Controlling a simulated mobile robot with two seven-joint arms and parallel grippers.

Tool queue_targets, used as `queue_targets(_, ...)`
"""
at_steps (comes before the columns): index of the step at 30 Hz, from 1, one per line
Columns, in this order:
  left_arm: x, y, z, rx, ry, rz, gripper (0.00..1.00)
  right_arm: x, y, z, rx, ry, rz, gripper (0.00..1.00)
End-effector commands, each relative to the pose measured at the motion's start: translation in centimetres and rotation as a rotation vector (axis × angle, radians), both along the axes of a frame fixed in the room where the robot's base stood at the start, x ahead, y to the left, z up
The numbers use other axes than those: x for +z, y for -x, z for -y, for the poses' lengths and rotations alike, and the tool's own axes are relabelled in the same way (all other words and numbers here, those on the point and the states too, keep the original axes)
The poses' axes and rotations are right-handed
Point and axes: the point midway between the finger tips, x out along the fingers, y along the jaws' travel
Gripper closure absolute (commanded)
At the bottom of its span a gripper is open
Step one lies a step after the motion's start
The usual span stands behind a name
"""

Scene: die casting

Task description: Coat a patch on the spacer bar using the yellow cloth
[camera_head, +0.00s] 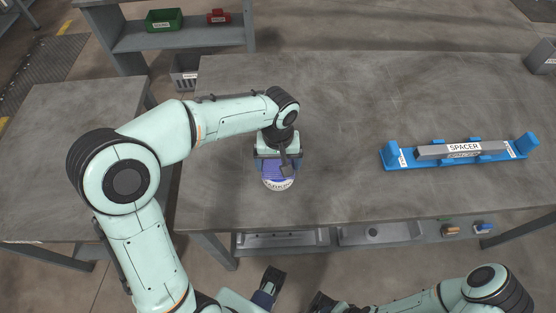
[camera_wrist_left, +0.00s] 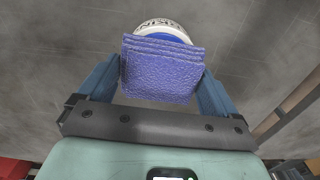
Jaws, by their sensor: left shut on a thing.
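My left gripper (camera_head: 277,165) is shut on a folded blue-violet cloth (camera_wrist_left: 162,70). It holds the cloth at a white tub (camera_head: 278,185) with a partly hidden printed label. The tub also shows behind the cloth in the left wrist view (camera_wrist_left: 163,27); I cannot tell whether they touch. No yellow cloth shows. The grey spacer bar (camera_head: 491,147), labelled SPACER, lies across a blue holder (camera_head: 400,164) on the right of the table, well apart from my left gripper. Dark parts at the bottom edge of the head view may belong to my right gripper; its jaws are unclear.
The grey table (camera_head: 340,110) is clear between the tub and the holder. A grey block (camera_head: 542,58) stands at the far right edge. A shelf (camera_head: 185,38) behind carries a green bin (camera_head: 164,20) and a red bin (camera_head: 219,17). Trays (camera_head: 380,233) sit below the table's front edge.

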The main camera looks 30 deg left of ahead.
Motion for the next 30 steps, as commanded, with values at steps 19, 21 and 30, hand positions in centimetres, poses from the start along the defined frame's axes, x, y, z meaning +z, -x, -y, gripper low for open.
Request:
queue_targets(19,2.1,0.0,0.0,0.001,0.001,-0.002,0.32,1.8,-0.4,0.0,0.0,0.0,0.006,0.57)
queue_targets(21,2.7,0.0,0.0,0.001,0.0,-0.001,0.32,2.3,-0.6,0.0,0.0,0.0,0.008,0.57)
queue_targets(30,5.2,0.0,0.0,0.001,0.0,-0.001,0.32,4.1,-1.1,0.0,0.0,0.0,0.015,0.57)
